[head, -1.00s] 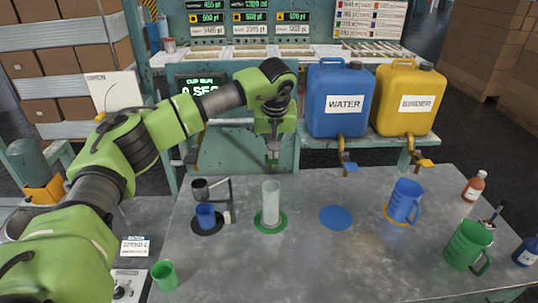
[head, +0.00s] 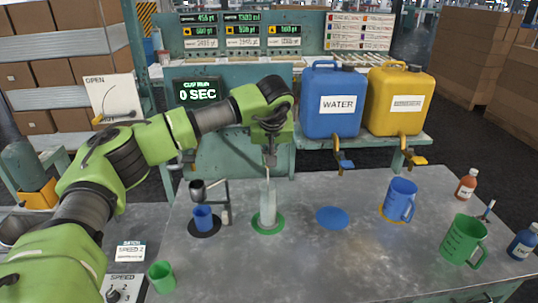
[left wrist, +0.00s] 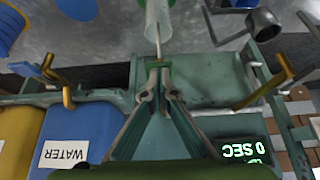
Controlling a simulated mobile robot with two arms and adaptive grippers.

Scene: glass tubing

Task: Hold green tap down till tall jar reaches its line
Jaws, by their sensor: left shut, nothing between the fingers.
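The tall jar (head: 268,208) is a clear upright cylinder on a green disc (head: 284,226) at the table's middle. A thin pale stream (head: 268,176) falls into it from above; it also shows in the left wrist view (left wrist: 157,45). The green tap (left wrist: 158,63) is at my left fingertips in the left wrist view, mostly hidden by the gripper in the head view. My left gripper (head: 270,150) is shut and empty, its tips at the tap, apparently touching it. The jar's line and liquid level are too small to read. My right gripper is not in view.
The blue water can (head: 330,125) and yellow can (head: 398,118) stand on the shelf with their taps. A blue mug (head: 400,198), green jug (head: 462,240), bottles and a blue disc (head: 332,218) are to the right. A small blue cup (head: 203,218) sits left of the jar.

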